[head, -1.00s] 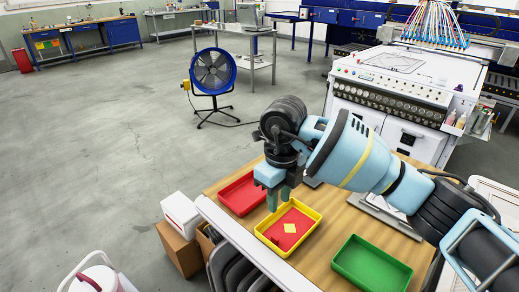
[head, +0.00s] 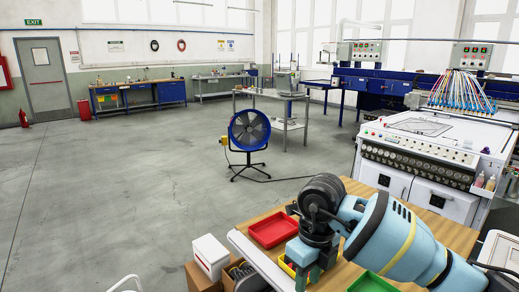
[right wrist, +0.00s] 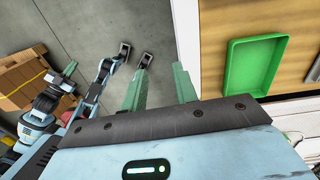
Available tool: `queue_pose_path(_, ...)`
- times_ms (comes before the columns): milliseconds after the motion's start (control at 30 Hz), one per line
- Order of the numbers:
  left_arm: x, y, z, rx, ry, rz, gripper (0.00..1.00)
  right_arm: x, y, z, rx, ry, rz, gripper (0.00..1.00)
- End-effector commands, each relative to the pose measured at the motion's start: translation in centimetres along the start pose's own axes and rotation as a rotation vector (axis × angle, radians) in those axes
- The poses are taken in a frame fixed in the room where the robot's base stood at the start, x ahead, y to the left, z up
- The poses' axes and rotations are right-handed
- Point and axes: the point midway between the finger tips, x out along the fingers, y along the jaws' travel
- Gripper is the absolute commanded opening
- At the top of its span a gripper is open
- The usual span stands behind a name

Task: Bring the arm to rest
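My right arm comes in from the lower right in the head view and reaches over the wooden table (head: 345,193). My right gripper (head: 309,277) points down in front of a yellow tray (head: 287,268), which it mostly hides. In the right wrist view its two green fingers (right wrist: 160,88) stand apart, with nothing between them. My left arm is not in the head view. Blue and dark parts with a green tip at the left of the right wrist view look like my left gripper (right wrist: 67,75), too small to read.
A red tray (head: 272,231) and a green tray (head: 371,283) sit on the table. The green tray also shows in the right wrist view (right wrist: 235,80). A white box (head: 210,256) stands by the table's left edge. A blue fan (head: 249,131) stands on open floor.

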Motion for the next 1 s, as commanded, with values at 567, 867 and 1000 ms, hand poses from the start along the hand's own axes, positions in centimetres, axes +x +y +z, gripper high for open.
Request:
queue_pose_path(567, -0.1, 0.0, -0.2, 0.002, 0.003, -0.001, 0.0, 5.5, 19.1, -0.5, 0.042, -0.263, 1.086, 0.29)
queue_pose_path(867, -0.2, -0.1, -0.2, 0.005, 0.004, -0.001, 0.0, 2.9, 20.2, -0.6, 0.491, -0.481, 1.708, 0.29)
queue_pose_path(1000, -0.2, -0.2, -0.3, 0.006, 0.005, -0.001, 0.0, 3.6, 17.4, -1.0, 0.812, -0.569, 1.917, 0.29)
